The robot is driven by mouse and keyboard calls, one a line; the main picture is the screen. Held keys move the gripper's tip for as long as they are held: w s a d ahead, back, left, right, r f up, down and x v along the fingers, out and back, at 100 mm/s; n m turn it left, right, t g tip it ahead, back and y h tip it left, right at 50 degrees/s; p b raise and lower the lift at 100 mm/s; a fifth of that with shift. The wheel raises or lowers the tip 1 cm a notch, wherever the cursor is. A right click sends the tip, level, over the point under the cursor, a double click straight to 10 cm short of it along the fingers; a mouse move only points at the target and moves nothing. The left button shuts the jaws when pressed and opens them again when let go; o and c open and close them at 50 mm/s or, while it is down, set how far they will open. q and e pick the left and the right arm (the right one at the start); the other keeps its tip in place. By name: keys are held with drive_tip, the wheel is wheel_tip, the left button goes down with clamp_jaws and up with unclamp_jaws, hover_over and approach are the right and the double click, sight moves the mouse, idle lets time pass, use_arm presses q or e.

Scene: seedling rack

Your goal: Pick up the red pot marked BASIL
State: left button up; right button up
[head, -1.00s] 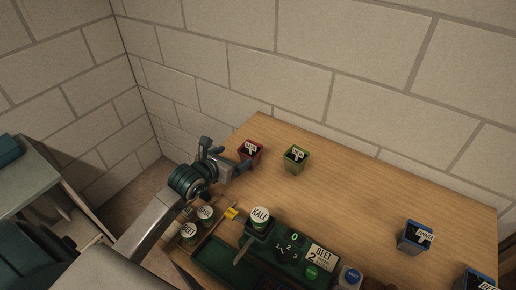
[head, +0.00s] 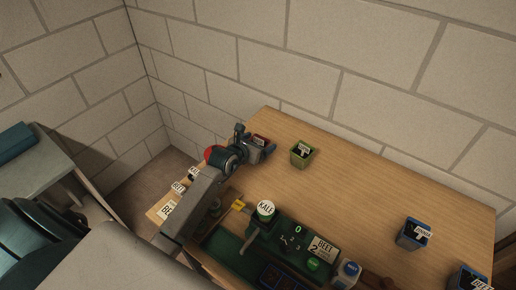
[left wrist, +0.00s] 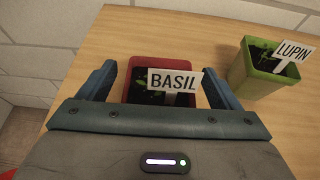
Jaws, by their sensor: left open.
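The red pot marked BASIL (left wrist: 162,72) stands on the table in the left wrist view, with dark soil, small green leaves and a white label. My left gripper (left wrist: 160,85) is open, with one finger on each side of the pot. I cannot tell whether the fingers touch it. In the head view my left gripper (head: 256,141) is at the table's far left corner and hides most of the red pot (head: 261,140). My right gripper is not in view.
A green pot marked LUPIN (left wrist: 262,72) stands close on the right, also in the head view (head: 302,154). A blue pot (head: 413,234) is far right. The table's middle is clear.

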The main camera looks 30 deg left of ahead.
use_arm(q)
drive_tip(key=c, duration=1.1)
drive_tip(key=shift+r, duration=0.1)
drive_tip(key=shift+c, duration=0.2)
